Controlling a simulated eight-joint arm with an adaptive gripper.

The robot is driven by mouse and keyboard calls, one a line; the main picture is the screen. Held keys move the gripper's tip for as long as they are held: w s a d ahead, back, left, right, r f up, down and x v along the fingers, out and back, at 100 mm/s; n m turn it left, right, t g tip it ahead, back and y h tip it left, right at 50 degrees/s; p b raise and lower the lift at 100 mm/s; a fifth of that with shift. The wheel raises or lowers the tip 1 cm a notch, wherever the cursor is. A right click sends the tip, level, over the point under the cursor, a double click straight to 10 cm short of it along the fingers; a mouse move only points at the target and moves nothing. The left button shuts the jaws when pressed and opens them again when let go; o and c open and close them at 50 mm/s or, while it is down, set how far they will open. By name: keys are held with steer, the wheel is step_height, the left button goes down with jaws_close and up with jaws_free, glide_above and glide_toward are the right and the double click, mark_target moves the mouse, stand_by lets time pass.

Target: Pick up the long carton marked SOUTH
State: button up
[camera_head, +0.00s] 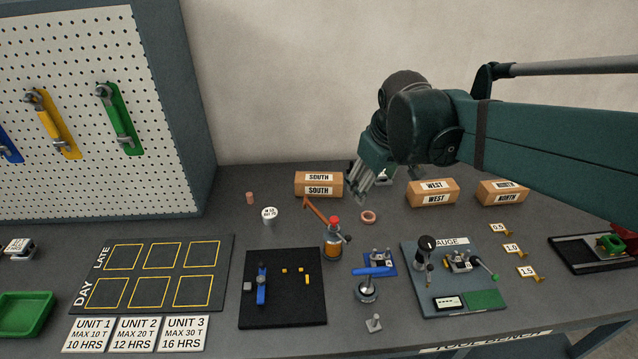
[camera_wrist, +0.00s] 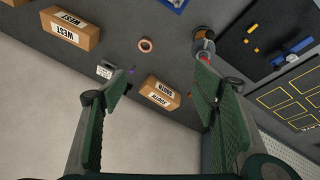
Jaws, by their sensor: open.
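The long brown carton marked SOUTH (camera_head: 319,184) lies at the back of the bench, left of my gripper (camera_head: 367,192), with white SOUTH labels on its top and front. My gripper is open and empty, above the bench and pointing downward, apart from the carton. In the wrist view, the SOUTH carton (camera_wrist: 160,93) shows whole in the gap between the spread fingers of my gripper (camera_wrist: 165,75), below them and untouched. It lies slightly turned in that view.
Similar cartons marked WEST (camera_head: 432,193) and NORTH (camera_head: 502,192) lie to the right. An orange bottle with a red top (camera_head: 333,240) and a copper ring (camera_head: 368,217) stand in front. A small copper cylinder (camera_head: 250,198) and white labelled round piece (camera_head: 269,215) are to the left.

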steer(key=w+a+n+g+p, duration=0.1)
steer(key=w+a+n+p, duration=0.15)
steer(key=w, duration=0.75)
steer(key=n+g+h+p, duration=0.1)
steer(key=n+g+p, duration=0.3)
steer(key=n+p, duration=0.3)
glide_above(319, 177)
steer(key=a, duration=0.1)
steer(key=shift+n, duration=0.45)
step_height(319, 177, down, 16)
steer(key=shift+s+a+r+b, duration=0.1)
steer(key=shift+b, duration=0.35)
steer(key=shift+w+a+f+h, duration=0.2)
steer(key=shift+f+h, duration=0.1)
steer(key=shift+f, duration=0.15)
steer(key=shift+f, duration=0.1)
steer(key=shift+d+f, duration=0.25)
steer(key=shift+f, duration=0.95)
steer(key=shift+s+d+f, duration=0.1)
steer(key=shift+d+f, duration=0.1)
steer(key=shift+f, duration=0.65)
steer(key=shift+d+f, duration=0.15)
steer(key=shift+f, duration=0.7)
steer(key=shift+s+d+f, duration=0.1)
steer(key=shift+d+f, duration=0.1)
steer(key=shift+f, duration=0.65)
